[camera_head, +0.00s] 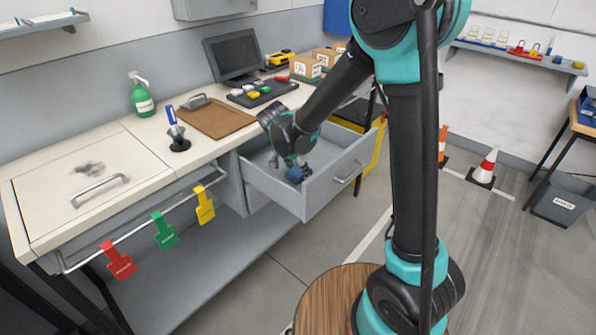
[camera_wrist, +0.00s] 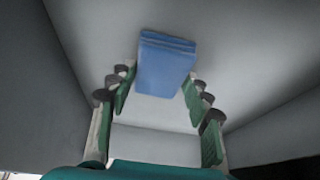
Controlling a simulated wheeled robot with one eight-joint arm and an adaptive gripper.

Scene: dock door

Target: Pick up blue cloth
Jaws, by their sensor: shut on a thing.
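The blue cloth (camera_head: 294,175) is inside the open grey drawer (camera_head: 332,180) of the bench, at its near left part. In the wrist view the cloth (camera_wrist: 165,66) looks like a folded blue block between the tips of my two fingers. My gripper (camera_wrist: 158,88) points down into the drawer and is shut on the cloth. In the head view my gripper (camera_head: 291,163) is small and partly hides the cloth. Whether the cloth touches the drawer floor cannot be told.
The drawer walls stand close around my gripper. Red, green and yellow tags hang on the front rail (camera_head: 140,222).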

